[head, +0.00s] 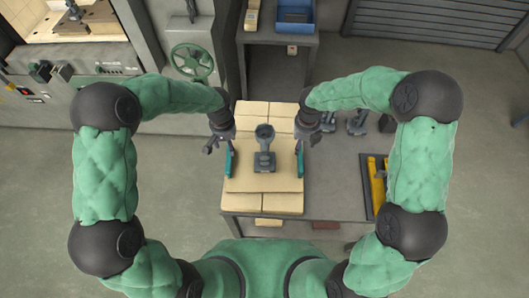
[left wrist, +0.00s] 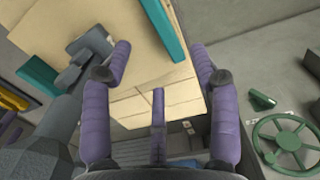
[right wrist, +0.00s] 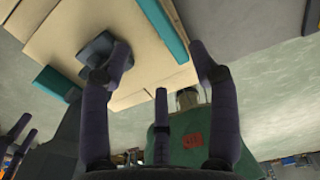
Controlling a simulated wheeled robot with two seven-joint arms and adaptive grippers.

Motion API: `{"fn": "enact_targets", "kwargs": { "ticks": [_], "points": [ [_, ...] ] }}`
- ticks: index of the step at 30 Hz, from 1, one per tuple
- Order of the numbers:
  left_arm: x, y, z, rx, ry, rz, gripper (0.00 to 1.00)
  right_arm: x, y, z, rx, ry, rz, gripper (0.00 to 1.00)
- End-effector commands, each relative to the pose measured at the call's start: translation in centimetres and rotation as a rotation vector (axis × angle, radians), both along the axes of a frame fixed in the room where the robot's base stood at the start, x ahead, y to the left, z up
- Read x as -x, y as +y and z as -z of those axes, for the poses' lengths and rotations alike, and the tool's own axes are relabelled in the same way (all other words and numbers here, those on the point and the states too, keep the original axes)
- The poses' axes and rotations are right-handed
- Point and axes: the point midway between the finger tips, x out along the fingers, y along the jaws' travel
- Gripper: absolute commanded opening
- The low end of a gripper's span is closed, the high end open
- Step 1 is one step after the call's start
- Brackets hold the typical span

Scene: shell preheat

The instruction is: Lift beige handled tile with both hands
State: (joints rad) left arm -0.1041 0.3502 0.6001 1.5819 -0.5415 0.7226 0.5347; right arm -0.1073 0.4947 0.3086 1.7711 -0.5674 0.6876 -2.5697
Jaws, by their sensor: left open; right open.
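The beige tile (head: 240,184) lies on a stack of beige blocks, with a teal handle on its left side (head: 229,161) and another on its right side (head: 300,162). A grey fitting (head: 265,160) stands on the tile's middle. My left gripper (head: 217,146) is open and empty by the left handle. In the left wrist view that handle (left wrist: 165,30) lies beyond the spread fingers (left wrist: 162,60). My right gripper (head: 308,142) is open and empty by the right handle. In the right wrist view that handle (right wrist: 165,30) lies beyond the spread fingers (right wrist: 160,52).
The blocks stand on a grey table (head: 335,185). Dark grey tools (head: 356,123) and a yellow item in a tray (head: 376,184) lie on the right. A blue bin (head: 295,15) is at the back. A green handwheel (head: 191,60) is at back left.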

Motion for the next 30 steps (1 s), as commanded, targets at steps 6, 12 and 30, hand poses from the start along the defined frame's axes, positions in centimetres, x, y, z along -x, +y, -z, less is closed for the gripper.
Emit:
{"fn": "enact_targets", "kwargs": {
  "ticks": [6,12,30],
  "points": [
    [0.0,0.0,0.0,-0.001,0.0,0.0,0.61,0.0,0.0,0.0,0.0,0.0,-0.002,0.61],
    [0.0,0.0,0.3,-0.001,0.001,0.0,0.61,0.0,0.0,0.3,0.0,0.002,-0.001,0.61],
    [0.1,0.0,8.8,0.0,0.003,0.001,0.61,0.1,0.0,8.8,0.0,0.002,-0.001,0.61]
  ]
}}
